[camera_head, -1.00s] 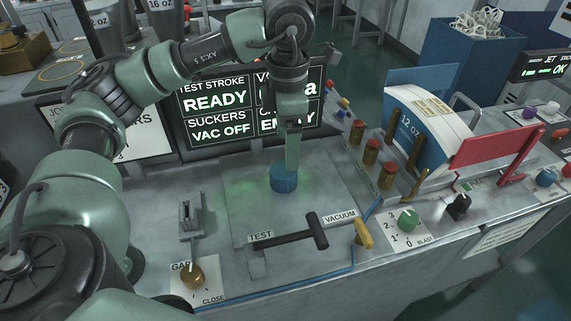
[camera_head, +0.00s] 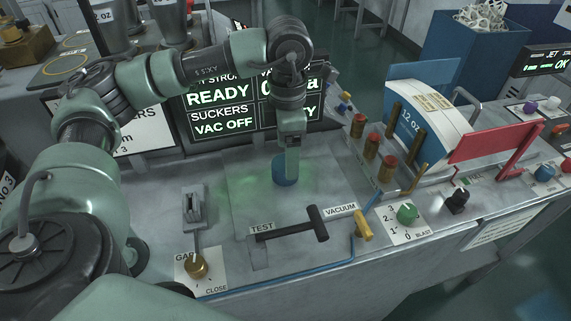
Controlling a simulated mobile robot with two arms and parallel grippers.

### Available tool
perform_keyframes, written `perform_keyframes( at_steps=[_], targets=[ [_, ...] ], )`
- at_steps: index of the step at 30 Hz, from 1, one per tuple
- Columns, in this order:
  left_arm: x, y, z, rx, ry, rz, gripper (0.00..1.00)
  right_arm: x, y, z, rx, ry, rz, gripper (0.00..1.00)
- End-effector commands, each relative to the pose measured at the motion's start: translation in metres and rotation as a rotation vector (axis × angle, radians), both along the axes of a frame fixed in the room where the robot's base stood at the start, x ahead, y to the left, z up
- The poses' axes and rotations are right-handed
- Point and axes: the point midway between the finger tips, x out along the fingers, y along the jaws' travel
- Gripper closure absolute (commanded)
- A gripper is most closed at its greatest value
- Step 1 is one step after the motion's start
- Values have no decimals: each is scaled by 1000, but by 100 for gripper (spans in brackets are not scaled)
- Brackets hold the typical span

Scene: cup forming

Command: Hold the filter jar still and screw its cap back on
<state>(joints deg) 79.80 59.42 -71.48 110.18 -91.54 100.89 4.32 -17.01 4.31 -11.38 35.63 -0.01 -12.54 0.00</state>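A small blue cylinder (camera_head: 280,174) stands upright on the grey plate in the middle of the bench. It may be the filter jar or its cap; I cannot tell which, and no separate cap shows. My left gripper (camera_head: 292,172) points straight down over the cylinder. One pale green finger covers the cylinder's right part. The other finger is hidden, so its opening and any grip do not show. My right gripper is out of view.
A black TEST handle (camera_head: 317,223) and a yellow VACUUM lever (camera_head: 363,225) stand in front of the plate. A brass GAP knob (camera_head: 196,266) is at the front left. Red-topped posts (camera_head: 371,146) stand to the right. A lit screen (camera_head: 220,112) is behind.

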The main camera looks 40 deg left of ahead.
Motion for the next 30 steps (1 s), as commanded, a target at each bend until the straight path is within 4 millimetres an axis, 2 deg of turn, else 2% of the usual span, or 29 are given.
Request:
perform_keyframes(
  at_steps=[2,8,19,26,30],
  targets=[
    [-4,2,-10,1,6,1,21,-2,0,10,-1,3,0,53],
    [-3,1,-34,1,1,0,21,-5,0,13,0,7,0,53],
    [-3,1,-36,-1,-1,0,21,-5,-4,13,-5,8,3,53],
    [-3,1,-36,-1,-1,0,85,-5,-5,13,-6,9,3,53],
    [-3,1,-36,0,-1,0,85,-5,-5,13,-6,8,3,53]
  ],
)
